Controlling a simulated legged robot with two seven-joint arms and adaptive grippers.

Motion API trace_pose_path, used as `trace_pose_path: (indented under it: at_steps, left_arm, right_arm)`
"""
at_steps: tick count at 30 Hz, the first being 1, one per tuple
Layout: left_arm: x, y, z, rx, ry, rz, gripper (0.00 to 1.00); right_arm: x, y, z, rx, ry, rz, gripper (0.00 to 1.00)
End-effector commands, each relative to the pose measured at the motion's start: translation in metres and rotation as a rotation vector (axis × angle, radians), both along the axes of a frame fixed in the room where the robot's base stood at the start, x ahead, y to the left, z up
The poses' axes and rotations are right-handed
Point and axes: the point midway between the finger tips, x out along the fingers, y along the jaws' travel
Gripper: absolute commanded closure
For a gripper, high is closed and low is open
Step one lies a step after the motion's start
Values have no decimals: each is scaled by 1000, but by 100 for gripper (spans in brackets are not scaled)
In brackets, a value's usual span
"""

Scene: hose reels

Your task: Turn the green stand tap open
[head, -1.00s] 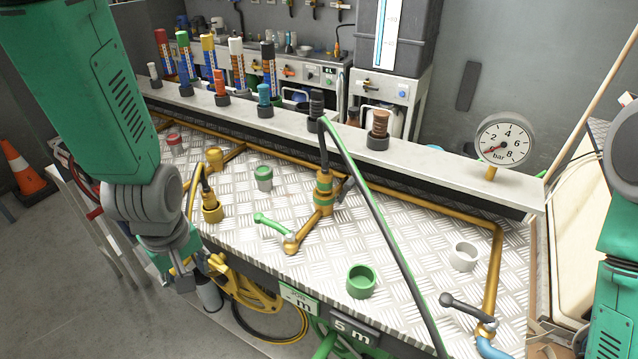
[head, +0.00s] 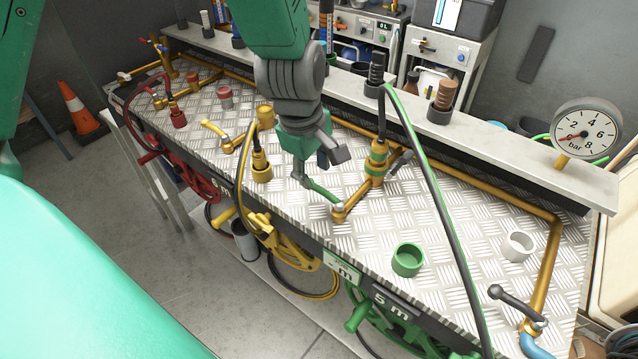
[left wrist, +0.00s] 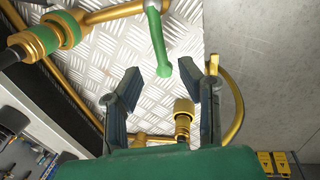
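The green stand tap has a green lever (head: 322,193) on a slanting brass pipe (head: 352,203) on the chequer-plate bench. The lever points up and left from its pivot in the head view. My left gripper (head: 318,166) is at the lever's free end, pointing down. In the left wrist view the gripper (left wrist: 160,72) is open, with the tip of the lever (left wrist: 160,45) at the gap between its two fingertips. I cannot tell whether either finger touches it. The brass and green coupling (head: 377,162) with a black and green hose joins the pipe. My right gripper is not in view.
A yellow-collared brass hose fitting (head: 261,165) stands close left of the gripper. A green cup (head: 408,259) and a white cup (head: 517,246) stand to the right. A pressure gauge (head: 586,130) rises at the back right. Hose reels hang along the front edge.

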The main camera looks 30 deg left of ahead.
Motion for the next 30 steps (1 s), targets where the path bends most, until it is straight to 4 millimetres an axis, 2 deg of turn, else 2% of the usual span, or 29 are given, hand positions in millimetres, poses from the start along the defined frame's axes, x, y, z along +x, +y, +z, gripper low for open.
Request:
trace_pose_path:
  at_steps: [3,7,19,20,22,23,30]
  left_arm:
    - [3,1,-22,-2,2,3,67]
    - [6,-1,-35,1,1,1,67]
    - [8,-2,-43,3,-1,0,67]
    - [8,-2,-43,2,-1,-1,70]
    - [8,-1,-43,2,-1,0,95]
    - [8,-1,-43,2,-1,0,100]
    - [9,1,-43,0,-2,2,100]
  right_arm:
    - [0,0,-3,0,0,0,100]
    - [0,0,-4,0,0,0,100]
    - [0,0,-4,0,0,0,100]
    - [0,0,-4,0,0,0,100]
    - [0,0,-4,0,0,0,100]
    - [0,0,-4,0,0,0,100]
    - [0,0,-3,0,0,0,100]
